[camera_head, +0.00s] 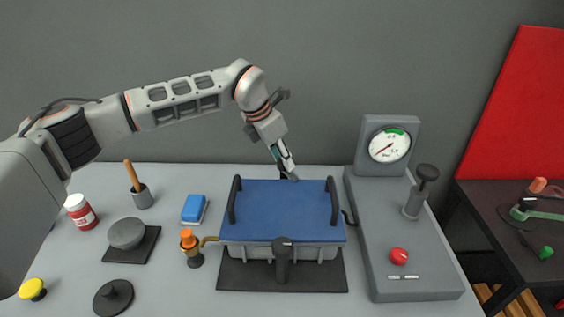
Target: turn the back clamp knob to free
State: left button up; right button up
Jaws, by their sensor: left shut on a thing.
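The blue-topped box (280,205) sits on a dark base plate (235,277) in the middle of the table, with a black handle on each side. The back clamp knob (283,174) is a small dark shape behind the box, mostly hidden by my gripper and the box's back edge. My left gripper (288,172) reaches down from above at the back edge and is shut on the back clamp knob. The front clamp knob (282,256) stands dark and upright before the box; a pale mark shows on its top. My right gripper is not in view.
Right of the box, a grey console (420,275) carries a dial gauge (389,145), a black lever (417,192) and a red knob (398,256). Left stand an orange-topped valve (189,247), a blue block (193,208), a grey puck (127,233) and a red-and-white jar (80,211).

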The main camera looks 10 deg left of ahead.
pick_arm(q)
jog(key=n+b, duration=0.1)
jog(key=n, duration=0.1)
jog(key=shift+d+n+t+y, duration=0.1)
jog(key=shift+n+t+y, duration=0.2)
jog(key=shift+n+y, duration=0.1)
jog(key=n+y+b, duration=0.1)
jog(key=n, duration=0.1)
jog(key=shift+n, duration=0.4)
jog(key=shift+d+n+t+y+b, duration=0.1)
jog(key=shift+n+t+y+b, duration=0.3)
jog(key=shift+n, duration=0.8)
jog(key=shift+n+y, duration=0.6)
jog(key=shift+n, duration=0.6)
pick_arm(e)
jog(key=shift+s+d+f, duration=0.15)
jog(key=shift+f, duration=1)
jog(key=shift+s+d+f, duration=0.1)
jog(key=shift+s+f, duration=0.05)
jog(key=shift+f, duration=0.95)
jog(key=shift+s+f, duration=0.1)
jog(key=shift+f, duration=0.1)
pick_arm(q)
jog(key=o, duration=1.1)
jog(key=v, duration=1.2)
